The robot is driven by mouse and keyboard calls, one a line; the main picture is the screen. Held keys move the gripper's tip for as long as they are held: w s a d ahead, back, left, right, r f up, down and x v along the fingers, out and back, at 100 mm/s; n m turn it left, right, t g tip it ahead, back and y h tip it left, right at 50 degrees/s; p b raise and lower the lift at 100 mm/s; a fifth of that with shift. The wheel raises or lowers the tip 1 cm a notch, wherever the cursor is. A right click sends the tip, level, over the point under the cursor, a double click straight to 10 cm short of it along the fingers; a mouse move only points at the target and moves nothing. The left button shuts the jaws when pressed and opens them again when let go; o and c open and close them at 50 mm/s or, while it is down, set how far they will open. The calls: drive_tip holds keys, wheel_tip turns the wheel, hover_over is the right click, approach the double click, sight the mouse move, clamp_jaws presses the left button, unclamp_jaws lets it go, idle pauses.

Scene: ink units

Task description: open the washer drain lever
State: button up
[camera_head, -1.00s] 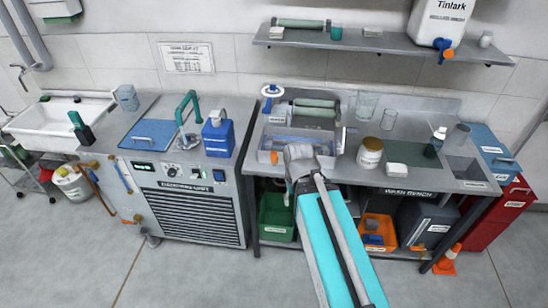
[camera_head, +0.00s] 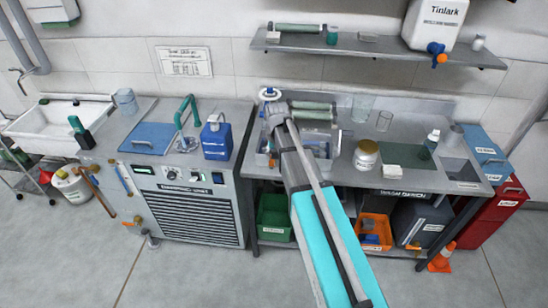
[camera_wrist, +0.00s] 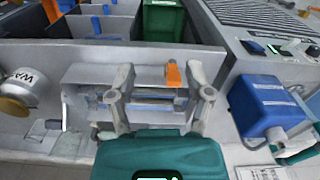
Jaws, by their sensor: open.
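The grey washer (camera_head: 262,159) stands on the left part of the wash bench, with green rollers at its back. In the wrist view a small orange lever (camera_wrist: 173,75) stands upright at the washer's edge, right of centre between my fingers. I take it for the drain lever; its pivot is not clear. My gripper (camera_head: 274,108) is above the washer in the head view. In the wrist view my gripper (camera_wrist: 160,82) has its two grey fingers spread and empty. I cannot tell how far below them the lever is.
A blue jug (camera_head: 216,138) stands left of the washer. A white jar (camera_head: 366,155) stands to the right. A green bin (camera_head: 274,217) and an orange bin (camera_head: 374,231) sit under the bench. A shelf (camera_head: 380,45) hangs behind.

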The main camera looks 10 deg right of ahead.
wheel_tip(320, 180, up, 2)
drive_tip(key=m+p, duration=0.1)
drive_tip(key=p, duration=0.1)
hover_over(271, 162)
drive_tip(key=shift+w+d, duration=0.15)
drive_tip(key=shift+w, duration=0.05)
drive_tip(key=shift+f+b, duration=0.15)
drive_tip(key=shift+b, duration=0.25)
wheel_tip(271, 162, down, 14)
drive_tip(key=b, duration=1.3)
drive_tip(key=shift+r, duration=0.2)
clamp_jaws()
drive_tip(key=shift+d, duration=0.3)
drive_tip(key=shift+a+b, duration=0.25)
drive_tip(key=shift+b, duration=0.05)
